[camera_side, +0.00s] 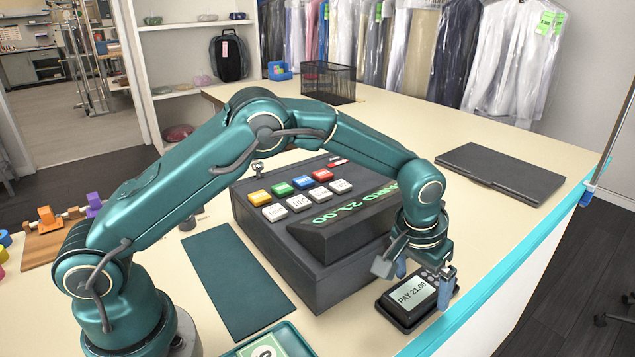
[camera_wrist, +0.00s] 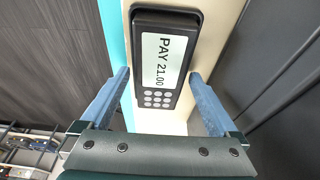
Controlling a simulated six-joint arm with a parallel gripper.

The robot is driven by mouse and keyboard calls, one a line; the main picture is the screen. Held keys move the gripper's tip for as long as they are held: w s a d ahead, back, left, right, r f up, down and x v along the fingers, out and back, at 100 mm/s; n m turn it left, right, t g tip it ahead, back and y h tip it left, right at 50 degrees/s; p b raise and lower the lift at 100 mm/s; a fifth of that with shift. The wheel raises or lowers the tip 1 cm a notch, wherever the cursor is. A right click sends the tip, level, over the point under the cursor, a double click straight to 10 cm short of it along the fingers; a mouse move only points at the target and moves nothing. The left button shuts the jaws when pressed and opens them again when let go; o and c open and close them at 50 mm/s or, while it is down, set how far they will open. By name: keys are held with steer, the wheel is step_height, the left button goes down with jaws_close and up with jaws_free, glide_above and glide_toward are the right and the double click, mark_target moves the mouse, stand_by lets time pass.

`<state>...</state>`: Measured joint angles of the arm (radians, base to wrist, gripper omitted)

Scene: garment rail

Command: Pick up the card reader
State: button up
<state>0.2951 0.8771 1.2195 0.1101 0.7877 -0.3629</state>
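The card reader (camera_side: 410,299) is a small black device with a pale screen reading "PAY 21.00" and round grey keys. It lies on the counter near the front edge, right of the cash register. My gripper (camera_side: 423,277) is just above it, pointing down, with blue fingertips either side of its keypad end. In the wrist view the card reader (camera_wrist: 165,62) stands between the two blue fingers of my gripper (camera_wrist: 157,92), with a gap on each side. The gripper is open and holds nothing.
A dark cash register (camera_side: 310,225) with coloured keys stands close left of the card reader. A closed laptop (camera_side: 501,173) lies farther back right. A dark green mat (camera_side: 238,281) lies left. The counter's turquoise edge (camera_side: 500,280) is close by on the right.

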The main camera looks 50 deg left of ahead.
mark_target(420, 287)
steer(key=c, duration=1.3)
step_height(420, 287, up, 15)
steer(key=shift+r, duration=0.1)
